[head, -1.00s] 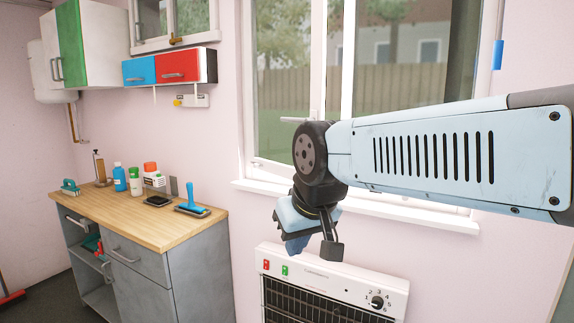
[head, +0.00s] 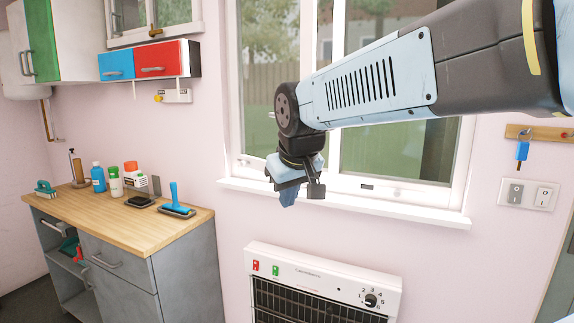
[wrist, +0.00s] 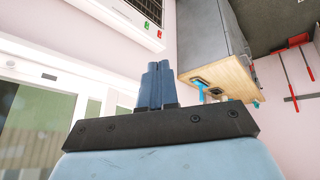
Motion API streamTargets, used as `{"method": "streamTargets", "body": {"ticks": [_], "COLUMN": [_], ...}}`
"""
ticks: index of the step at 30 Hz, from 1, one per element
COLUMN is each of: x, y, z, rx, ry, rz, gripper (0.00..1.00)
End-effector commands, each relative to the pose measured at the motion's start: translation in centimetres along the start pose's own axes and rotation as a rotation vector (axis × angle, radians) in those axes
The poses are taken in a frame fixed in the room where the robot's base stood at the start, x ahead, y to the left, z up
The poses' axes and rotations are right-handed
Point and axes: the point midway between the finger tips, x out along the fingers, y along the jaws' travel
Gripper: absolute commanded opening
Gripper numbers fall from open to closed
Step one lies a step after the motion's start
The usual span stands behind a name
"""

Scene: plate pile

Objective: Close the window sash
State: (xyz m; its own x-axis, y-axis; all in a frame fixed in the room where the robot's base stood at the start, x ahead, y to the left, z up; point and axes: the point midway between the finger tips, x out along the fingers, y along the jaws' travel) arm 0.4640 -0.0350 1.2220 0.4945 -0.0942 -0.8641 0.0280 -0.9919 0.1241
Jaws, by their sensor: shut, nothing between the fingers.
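The large white-framed window (head: 405,186) is in the wall ahead, with a vertical frame bar (head: 335,90) between its panes. Trees and a fence show through the glass. I cannot tell how far its sash stands open. My gripper (head: 288,198) hangs in front of the window's lower left, just above the sill in the picture. It is shut and empty; whether it touches the frame is unclear. In the wrist view the shut blue fingers (wrist: 155,85) point up, with the window frame (wrist: 50,75) on the left. My arm hides the window's upper right part.
A heater (head: 325,275) is on the wall below the window sill (head: 345,201). A wooden-topped workbench (head: 120,215) with bottles and tools stands at left. Wall cabinets (head: 150,62) and a small window (head: 150,15) are above it. Switches (head: 527,193) and a hanging key tag (head: 522,150) are at right.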

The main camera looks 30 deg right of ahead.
Motion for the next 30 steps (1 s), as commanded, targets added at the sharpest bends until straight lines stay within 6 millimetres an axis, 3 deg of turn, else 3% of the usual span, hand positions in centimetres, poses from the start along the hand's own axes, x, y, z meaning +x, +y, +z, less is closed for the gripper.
{"method": "streamTargets", "body": {"ticks": [3, 9, 15, 19, 25, 30], "x": [0.7, 2.2, 3.8, 4.3, 5.5, 7.9], "y": [2.8, 7.7, 11.5, 12.6, 13.3, 13.8], "z": [-4.6, -11.4, -16.0, -17.4, -17.8, -17.8], "rx": [-0.044, -0.128, -0.191, -0.214, -0.223, -0.222], "ry": [0.003, 0.006, 0.002, 0.000, -0.003, -0.004], "rz": [0.055, 0.145, 0.210, 0.231, 0.238, 0.238], "gripper": [0.00, 0.00, 0.00, 0.00, 0.00, 0.00]}}
